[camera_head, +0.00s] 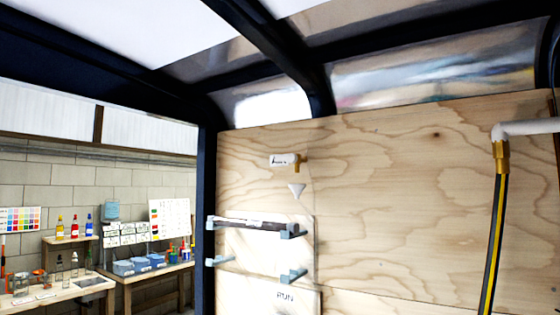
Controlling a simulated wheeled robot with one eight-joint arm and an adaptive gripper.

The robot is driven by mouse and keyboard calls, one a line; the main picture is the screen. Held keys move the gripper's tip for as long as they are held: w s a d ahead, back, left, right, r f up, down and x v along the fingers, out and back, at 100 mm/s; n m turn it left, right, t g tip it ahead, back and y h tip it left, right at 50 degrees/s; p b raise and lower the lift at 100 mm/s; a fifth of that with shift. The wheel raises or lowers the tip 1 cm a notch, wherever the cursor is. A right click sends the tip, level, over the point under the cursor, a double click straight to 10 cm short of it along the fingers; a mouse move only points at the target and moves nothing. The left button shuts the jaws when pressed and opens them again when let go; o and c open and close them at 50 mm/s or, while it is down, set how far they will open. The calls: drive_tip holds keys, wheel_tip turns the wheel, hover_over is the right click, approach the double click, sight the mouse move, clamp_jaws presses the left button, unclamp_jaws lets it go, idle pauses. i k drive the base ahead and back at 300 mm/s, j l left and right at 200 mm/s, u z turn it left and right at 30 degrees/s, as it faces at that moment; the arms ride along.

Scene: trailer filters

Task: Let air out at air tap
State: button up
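A small brass tap (301,163) with a white tag (283,160) beside it sits high on the plywood wall, left of the middle. Marks on the tag are too small to read. I cannot tell from its look whether this is the air tap, or whether it is open or shut. At the right, a white pipe (530,128) ends in a brass fitting (501,156), from which a black and yellow hose (494,245) hangs down. My gripper is not in view.
A dark frame post (206,180) stands left. Benches with bottles and boxes (140,264) lie beyond.

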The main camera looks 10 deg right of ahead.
sight(290, 158)
drive_tip(key=i+j+z, duration=0.2)
drive_tip(key=i+j, duration=0.2)
drive_tip(key=i+j+z, duration=0.2)
drive_tip(key=i+j, duration=0.15)
drive_tip(key=i+j+z, duration=0.2)
drive_tip(key=j, duration=0.4)
drive_tip(key=i, duration=0.1)
